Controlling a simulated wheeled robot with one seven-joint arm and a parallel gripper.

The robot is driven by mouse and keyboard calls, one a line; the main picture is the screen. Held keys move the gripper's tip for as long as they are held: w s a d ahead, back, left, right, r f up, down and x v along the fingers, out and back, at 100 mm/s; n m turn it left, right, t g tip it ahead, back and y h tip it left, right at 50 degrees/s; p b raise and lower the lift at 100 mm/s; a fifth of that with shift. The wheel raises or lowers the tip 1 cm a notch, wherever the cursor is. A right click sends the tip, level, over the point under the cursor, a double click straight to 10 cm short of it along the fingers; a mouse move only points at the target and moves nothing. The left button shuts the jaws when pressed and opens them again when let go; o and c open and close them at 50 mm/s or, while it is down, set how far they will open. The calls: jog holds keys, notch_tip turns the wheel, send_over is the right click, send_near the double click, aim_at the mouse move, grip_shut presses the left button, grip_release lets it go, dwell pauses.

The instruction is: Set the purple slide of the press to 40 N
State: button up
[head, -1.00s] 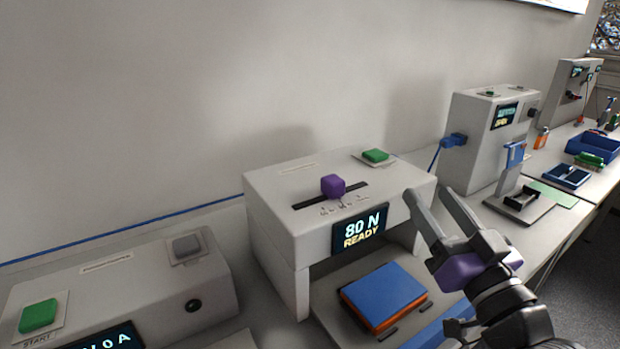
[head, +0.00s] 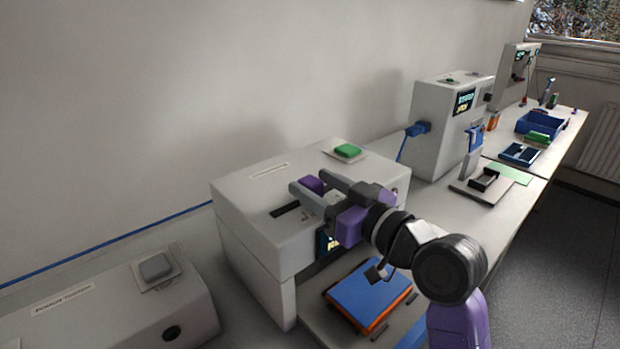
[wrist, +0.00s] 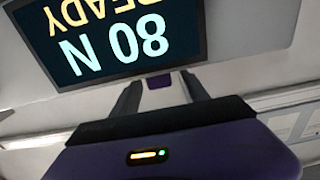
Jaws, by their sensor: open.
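The press (head: 240,195) is a pale box on the bench with a dark slot (head: 285,210) in its top. Its purple slide knob (head: 312,184) shows between the two fingers of my gripper (head: 308,180) in the head view. The fingers are open, one on each side of the knob; I cannot tell whether they touch it. In the wrist view the press display (wrist: 110,35) appears upside down and reads 80 N READY. My wrist hides most of the display in the head view.
A green button (head: 348,150) sits at the back of the press top. A blue and orange block (head: 368,292) lies on the press base below. Another pale device (head: 110,305) stands at left. A tall grey device (head: 440,125) and a blue bin (head: 540,122) stand farther right.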

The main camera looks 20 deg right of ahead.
jog(key=shift+x, duration=0.9)
grip_shut()
dwell(0.8)
